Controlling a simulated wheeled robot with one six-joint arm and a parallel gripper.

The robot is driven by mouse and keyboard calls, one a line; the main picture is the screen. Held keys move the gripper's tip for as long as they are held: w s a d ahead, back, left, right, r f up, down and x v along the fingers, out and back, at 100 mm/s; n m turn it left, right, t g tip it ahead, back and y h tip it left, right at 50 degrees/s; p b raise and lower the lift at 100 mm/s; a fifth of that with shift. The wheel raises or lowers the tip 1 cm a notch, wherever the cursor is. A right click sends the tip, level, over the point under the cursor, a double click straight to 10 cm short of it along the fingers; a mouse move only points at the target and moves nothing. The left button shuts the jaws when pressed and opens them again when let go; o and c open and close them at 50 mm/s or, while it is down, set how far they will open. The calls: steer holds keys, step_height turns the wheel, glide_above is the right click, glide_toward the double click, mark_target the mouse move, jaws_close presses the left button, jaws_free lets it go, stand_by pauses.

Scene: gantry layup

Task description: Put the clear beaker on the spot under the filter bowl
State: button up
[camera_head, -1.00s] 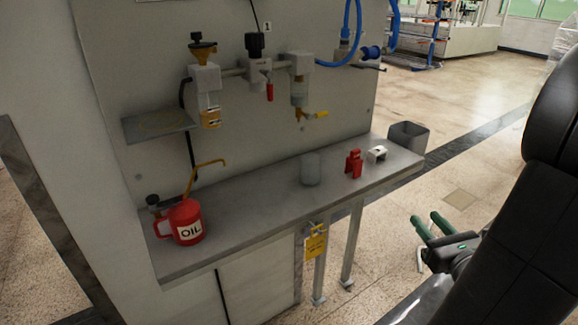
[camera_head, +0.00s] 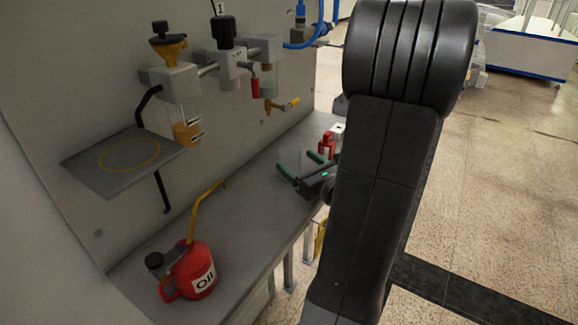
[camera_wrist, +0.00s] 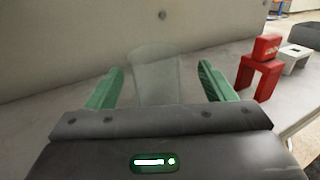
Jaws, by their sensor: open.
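The clear beaker (camera_wrist: 155,80) stands upright between the green fingers of my gripper (camera_wrist: 158,82) in the wrist view. A gap shows on each side, so the fingers are open around it. In the head view my gripper (camera_head: 297,162) is low over the bench, and I cannot make out the beaker there. A clear bowl (camera_head: 271,82) with a yellow-handled drain hangs on the panel above the bench. An amber bowl (camera_head: 186,128) hangs farther left, by a grey shelf (camera_head: 85,165) marked with an empty yellow ring. Which is the filter bowl is unlabelled.
A red oil can (camera_head: 198,268) with a long yellow spout stands at the near end of the bench (camera_head: 245,225). A red clamp-like block (camera_wrist: 262,70) and a white block (camera_wrist: 294,56) stand right of the beaker. The bench is clear between can and gripper.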

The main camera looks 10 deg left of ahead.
mark_target(284, 150)
steer(key=x, duration=0.4)
steer(key=shift+a+r+p, duration=0.3)
steer(key=shift+a, duration=0.2)
steer(key=shift+w+a, duration=0.35)
steer(key=shift+w, duration=0.05)
steer(key=c, duration=1.2)
steer(key=shift+o, duration=0.2)
steer(key=shift+d+r, duration=0.1)
